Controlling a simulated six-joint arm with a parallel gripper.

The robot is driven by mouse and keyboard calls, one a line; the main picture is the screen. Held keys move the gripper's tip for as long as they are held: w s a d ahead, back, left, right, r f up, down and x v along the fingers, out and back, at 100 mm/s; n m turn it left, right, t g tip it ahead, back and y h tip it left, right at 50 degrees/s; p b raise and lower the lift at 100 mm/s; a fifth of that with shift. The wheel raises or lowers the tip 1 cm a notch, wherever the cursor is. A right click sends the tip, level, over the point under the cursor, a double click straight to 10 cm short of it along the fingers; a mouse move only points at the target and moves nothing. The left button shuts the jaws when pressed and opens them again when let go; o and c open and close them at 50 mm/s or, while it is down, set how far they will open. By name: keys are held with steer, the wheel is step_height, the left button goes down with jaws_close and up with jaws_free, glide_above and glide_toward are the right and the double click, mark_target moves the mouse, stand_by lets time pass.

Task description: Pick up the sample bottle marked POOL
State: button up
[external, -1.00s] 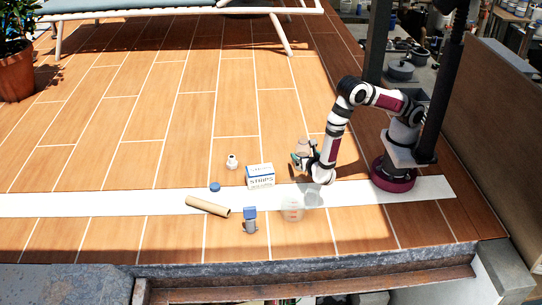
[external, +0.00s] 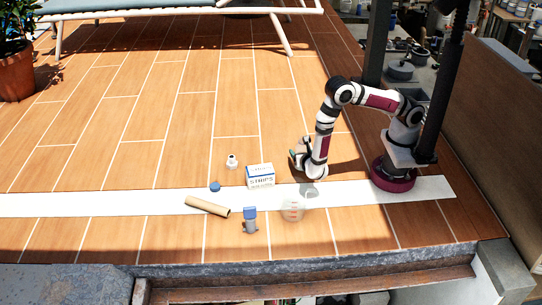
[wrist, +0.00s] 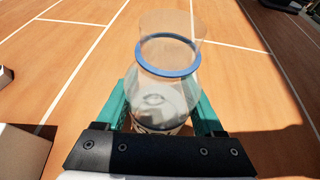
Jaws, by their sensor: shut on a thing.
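My gripper (external: 297,158) is in the air behind the white strip, to the right of the STRIPS box. In the wrist view its teal fingers (wrist: 160,98) are shut on a clear vessel (wrist: 170,83) with a blue ring round it. The vessel stands out beyond the fingertips, and its lower part is hidden between them. No POOL mark on it can be read. In the external view the held vessel is too small to make out clearly.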

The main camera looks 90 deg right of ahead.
mark_target(301, 143)
steer(key=shift+c, duration=1)
steer(key=shift+r, duration=0.15)
steer(key=shift+r, duration=0.6)
step_height(301, 143, up, 3)
steer(key=shift+f, duration=0.1)
steer(key=s+d+r, duration=0.2)
steer(key=s, duration=0.1)
steer(key=s+d+r, duration=0.2)
steer(key=s+d, duration=0.1)
steer(key=s+d+r, duration=0.2)
steer(key=s, duration=0.1)
steer(key=shift+d+r, duration=0.2)
steer(key=shift+r, duration=0.15)
